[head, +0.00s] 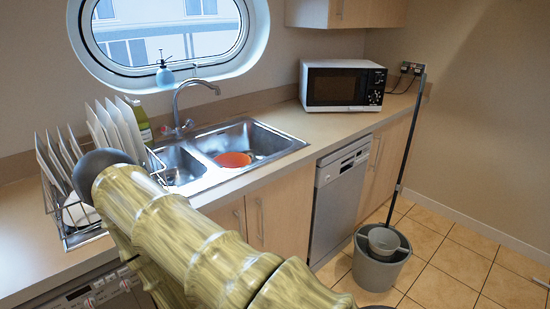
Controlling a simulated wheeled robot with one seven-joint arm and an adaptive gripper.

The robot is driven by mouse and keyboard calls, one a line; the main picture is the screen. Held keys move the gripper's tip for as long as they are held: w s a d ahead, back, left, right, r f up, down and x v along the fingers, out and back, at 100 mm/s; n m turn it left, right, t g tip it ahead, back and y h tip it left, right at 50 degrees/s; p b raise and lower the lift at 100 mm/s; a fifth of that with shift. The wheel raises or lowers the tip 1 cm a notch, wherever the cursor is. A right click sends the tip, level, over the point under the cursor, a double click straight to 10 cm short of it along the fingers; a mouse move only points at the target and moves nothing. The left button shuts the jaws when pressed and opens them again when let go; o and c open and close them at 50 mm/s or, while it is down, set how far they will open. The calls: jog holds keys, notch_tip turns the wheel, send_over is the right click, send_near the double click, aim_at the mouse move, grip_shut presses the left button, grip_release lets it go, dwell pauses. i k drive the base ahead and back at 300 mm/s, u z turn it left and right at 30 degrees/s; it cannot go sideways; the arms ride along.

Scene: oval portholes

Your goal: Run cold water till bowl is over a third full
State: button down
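An orange-red bowl (234,159) sits in the larger right basin of the steel sink (279,145). I cannot tell whether it holds water. A chrome tap (176,105) stands behind the sink, with its curved spout pointing right, its end above and to the left of the bowl. Its handles (187,124) are small at the base, and I cannot make out hot from cold. No water stream shows. My arm reaches from the lower right toward the dish rack, left of the sink. My gripper's fingers do not show.
A dish rack (77,239) with upright white plates stands left of the sink. A green bottle (140,119) is behind it. A spray bottle (165,76) stands by the oval window. A microwave (343,86) is at the right. A mop bucket (379,268) stands on the floor.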

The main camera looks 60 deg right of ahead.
aim_at(232, 160)
jog(key=z, duration=0.75)
jog(key=i, duration=0.75)
jog(key=z, duration=0.85)
